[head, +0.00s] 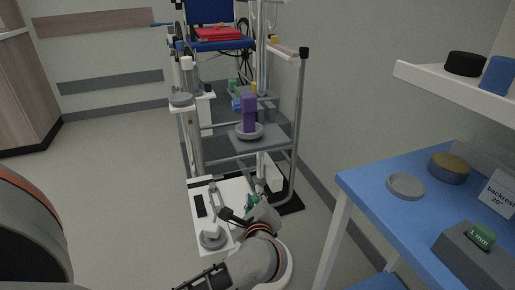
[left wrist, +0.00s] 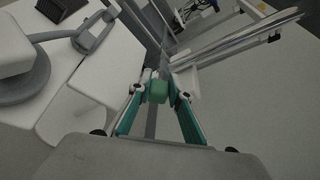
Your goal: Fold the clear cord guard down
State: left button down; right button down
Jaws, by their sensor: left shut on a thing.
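My left gripper (head: 254,201) reaches down to the white low unit on the floor in the head view. In the left wrist view its teal fingers (left wrist: 158,92) are closed on a small green block (left wrist: 157,90). A narrow grey strip (left wrist: 151,122) runs below the block between the fingers; it may be part of the clear cord guard, but I cannot tell. The guard's clear panel and its angle cannot be made out for certain. The white unit (head: 229,190) carries a grey looped bracket (left wrist: 95,36) and a round grey base (left wrist: 22,82). My right gripper is not in view.
Behind the gripper stands a metal-framed stand with a grey shelf (head: 272,139) holding a purple block (head: 249,112) in a dish. A blue table (head: 366,188) is at the right. A wheelchair (head: 212,15) stands at the back. Floor at the left is clear.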

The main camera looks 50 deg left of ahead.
pick_arm(q)
jog(key=n, duration=0.1)
jog(key=f+n+t, duration=0.1)
jog(key=shift+s+a+n, duration=0.15)
jog(key=shift+s+n, duration=0.15)
jog(key=shift+s, duration=0.05)
jog(key=shift+s+f+n+t+y, duration=0.15)
jog(key=shift+f+n+t, duration=0.15)
jog(key=shift+n+t, duration=0.35)
jog(key=shift+f+n+t+y, duration=0.15)
jog(key=shift+f+n+t, duration=0.15)
jog(key=shift+n, duration=0.55)
jog(key=c, duration=2.1)
grip_release()
jog(key=shift+c, duration=0.2)
jog(key=shift+r, duration=0.1)
notch_tip(320, 180, up, 10)
